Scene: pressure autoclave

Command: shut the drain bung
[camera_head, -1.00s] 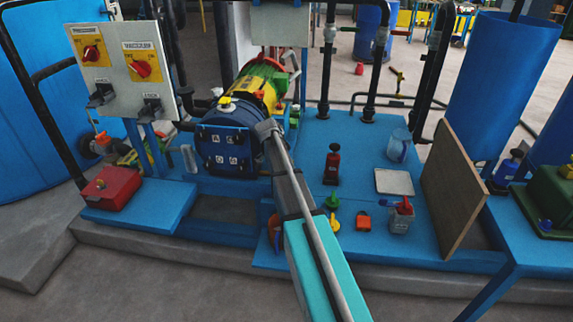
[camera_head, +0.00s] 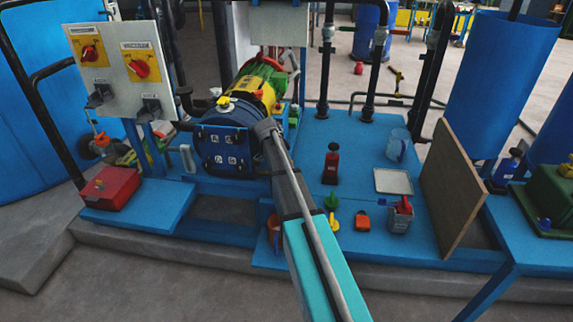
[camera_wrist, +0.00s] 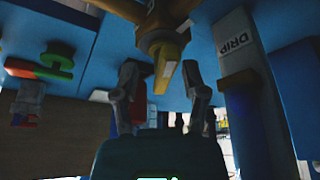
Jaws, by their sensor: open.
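In the wrist view, my gripper (camera_wrist: 160,70) has its two fingers apart. A yellow tapered piece, apparently the drain bung's handle (camera_wrist: 166,76), shows between the fingertips, hanging from an orange-brown fitting (camera_wrist: 160,45). I cannot tell whether either finger touches it. A grey part labelled DRIP (camera_wrist: 237,48) is just right of it. In the head view, my gripper is hidden behind my arm. An orange part (camera_head: 273,228) at the platform's front edge, left of my arm, may be the same fitting.
The blue platform (camera_head: 310,135) holds a dark red bottle (camera_head: 331,165), a clear jug (camera_head: 397,146) and a grey cup (camera_head: 401,217) with red items. A brown board (camera_head: 452,190) stands at right. A red box (camera_head: 110,188) sits at left. The concrete floor in front is clear.

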